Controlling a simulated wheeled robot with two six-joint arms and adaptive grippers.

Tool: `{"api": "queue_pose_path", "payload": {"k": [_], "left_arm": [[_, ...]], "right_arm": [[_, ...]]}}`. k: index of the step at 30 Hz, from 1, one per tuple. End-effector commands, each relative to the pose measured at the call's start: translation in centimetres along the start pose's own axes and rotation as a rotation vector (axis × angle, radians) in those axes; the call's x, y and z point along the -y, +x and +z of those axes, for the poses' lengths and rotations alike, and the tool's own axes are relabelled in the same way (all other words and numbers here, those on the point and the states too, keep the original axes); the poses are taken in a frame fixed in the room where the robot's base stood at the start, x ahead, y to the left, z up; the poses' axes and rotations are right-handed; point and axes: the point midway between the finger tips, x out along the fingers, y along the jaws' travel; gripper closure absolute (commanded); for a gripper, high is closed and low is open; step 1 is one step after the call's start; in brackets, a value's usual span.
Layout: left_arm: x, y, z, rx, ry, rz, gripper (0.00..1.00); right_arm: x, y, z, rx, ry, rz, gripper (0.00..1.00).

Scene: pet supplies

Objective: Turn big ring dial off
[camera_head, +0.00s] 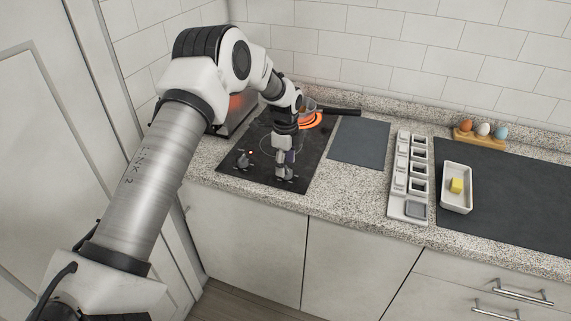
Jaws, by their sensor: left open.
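The black cooktop (262,178) is set in the counter at the left. Its large ring (318,121) at the back right glows orange. A small grey dial (243,159) with a reddish spot beside it stands at the cooktop's front left. My left gripper (285,175) is open and points down over the front right of the cooktop. A second dial there is mostly hidden by the gripper, and I cannot tell whether the fingers touch it. My right gripper is out of view.
A pan with a black handle (345,111) sits at the back of the cooktop. Behind my arm is a box with an orange glow (238,103). To the right are a dark mat (358,141), a compartment tray (396,207), a butter dish (446,200) and an egg holder (466,137).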

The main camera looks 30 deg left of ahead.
Motion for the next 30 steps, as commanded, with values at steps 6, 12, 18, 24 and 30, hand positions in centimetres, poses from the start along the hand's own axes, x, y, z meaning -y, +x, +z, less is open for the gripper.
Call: {"api": "queue_pose_path", "payload": {"k": [6, 12, 18, 24, 30], "left_arm": [[0.0, 2.5, 0.0, 0.0, 0.0, 0.001, 0.4], [0.0, 2.6, 0.0, 0.0, 0.0, 0.0, 0.4], [-0.1, 2.6, 0.0, 0.0, 0.0, 0.002, 1.0], [-0.1, 2.8, 0.0, 0.0, 0.0, 0.004, 1.0], [-0.2, 2.9, 0.0, 0.0, -0.013, 0.007, 1.0]], "right_arm": [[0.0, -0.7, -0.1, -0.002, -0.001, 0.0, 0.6], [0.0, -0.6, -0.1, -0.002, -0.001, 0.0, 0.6], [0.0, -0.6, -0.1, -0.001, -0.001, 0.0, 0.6], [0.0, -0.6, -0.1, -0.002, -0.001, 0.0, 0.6], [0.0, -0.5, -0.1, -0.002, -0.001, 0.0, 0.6]]}}
